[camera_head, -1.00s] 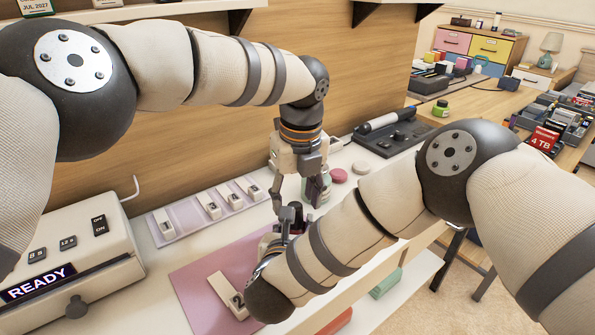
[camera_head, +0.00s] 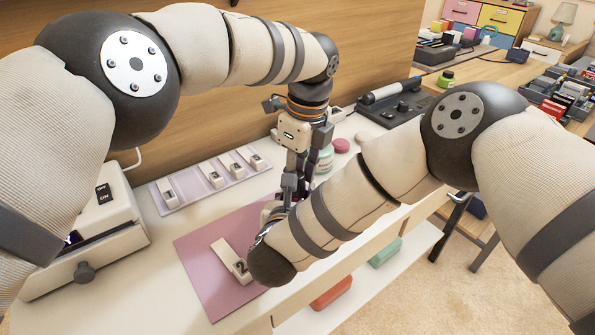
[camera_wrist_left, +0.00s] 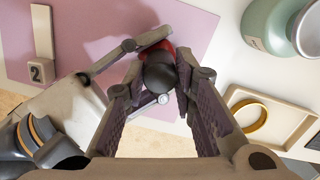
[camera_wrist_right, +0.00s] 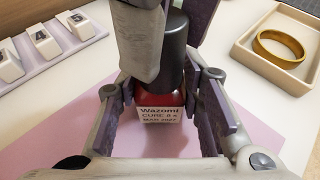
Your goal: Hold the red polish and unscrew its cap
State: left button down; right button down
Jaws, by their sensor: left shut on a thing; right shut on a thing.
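The red polish (camera_wrist_right: 160,117) is a small red bottle with a white "Wazomi" label and a tall black cap (camera_wrist_right: 174,45). It stands upright in the right wrist view, with the cap still on the bottle. My right gripper (camera_wrist_right: 163,98) is shut around the bottle's body. My left gripper (camera_head: 294,190) comes down from above and is shut on the cap, which also shows between its fingers in the left wrist view (camera_wrist_left: 160,76). A bit of red bottle shows beyond the cap there. In the head view, my right arm and the grippers hide the polish.
A pink mat (camera_head: 205,262) lies below, with a white swatch marked 2 (camera_head: 230,260) on it. Nearby are a swatch rack (camera_head: 195,192), a green jar (camera_wrist_left: 270,25), a tray with a gold ring (camera_wrist_right: 284,45), and a white lamp box (camera_head: 110,235) at left.

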pick_arm(q)
jog(key=n, duration=0.5)
jog(key=shift+w+n+g, duration=0.1)
jog(key=shift+n+g, duration=0.2)
jog(key=shift+n, duration=0.9)
jog(key=c, duration=1.3)
grip_release()
